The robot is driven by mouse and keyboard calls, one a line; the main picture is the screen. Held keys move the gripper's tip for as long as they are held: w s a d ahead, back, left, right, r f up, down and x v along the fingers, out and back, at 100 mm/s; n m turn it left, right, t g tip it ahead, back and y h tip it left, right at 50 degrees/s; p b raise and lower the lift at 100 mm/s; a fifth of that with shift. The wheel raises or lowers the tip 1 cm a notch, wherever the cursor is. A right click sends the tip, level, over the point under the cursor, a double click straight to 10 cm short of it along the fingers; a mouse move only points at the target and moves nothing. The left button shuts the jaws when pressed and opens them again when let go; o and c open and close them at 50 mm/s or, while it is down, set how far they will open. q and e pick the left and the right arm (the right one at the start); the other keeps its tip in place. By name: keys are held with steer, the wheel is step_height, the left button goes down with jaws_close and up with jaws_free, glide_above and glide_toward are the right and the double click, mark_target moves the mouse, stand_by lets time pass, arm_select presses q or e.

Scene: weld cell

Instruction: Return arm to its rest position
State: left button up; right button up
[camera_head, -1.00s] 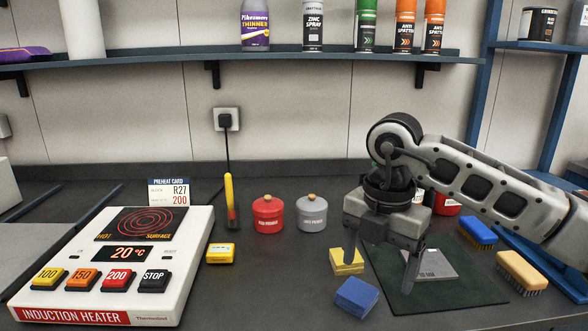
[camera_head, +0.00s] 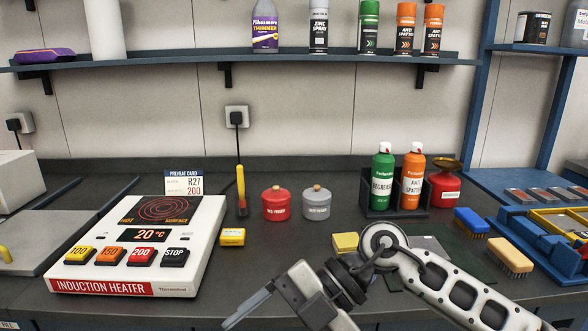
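My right arm comes in from the lower right and bends at the elbow-like joint over the front of the bench. Its gripper (camera_head: 286,320) hangs at the bottom edge of the view, in front of the bench, tilted down and to the left. Its fingers are spread apart, with nothing seen between them; one finger is partly cut off by the frame edge. My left gripper is not in view. The arm covers much of the dark green mat (camera_head: 473,262) and part of the grey plate (camera_head: 428,243) lying on it.
An induction heater (camera_head: 205,225) reading 20 °C stands at left. Red (camera_head: 276,204) and grey (camera_head: 316,204) pots, a yellow block (camera_head: 345,242), a bottle rack (camera_head: 394,211) and brushes (camera_head: 510,257) lie behind or beside the arm. A blue tray (camera_head: 530,250) is at right.

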step_height(320, 180, up, 5)
steer(key=a+m+t+y, duration=0.3)
steer(key=m+t+y, duration=0.25)
steer(key=y, duration=0.55)
steer(key=w+d+f+m+t+h, duration=0.5)
steer(key=d+f+m+t+h, duration=0.45)
steer(key=m+t, duration=0.8)
steer(key=s+d+f+m+g+h, duration=0.3)
steer(key=s+d+f+h, duration=0.1)
steer(key=f, duration=0.6)
steer(key=s+d+f+m+g+h, duration=0.3)
steer(key=s+d+f, duration=0.4)
steer(key=f, duration=0.4)
steer(key=shift+s+d+f+m+g+h, duration=0.15)
steer(key=shift+s+m+g+h, duration=0.25)
steer(key=shift+s+g+h, duration=0.55)
steer(key=shift+w, duration=0.15)
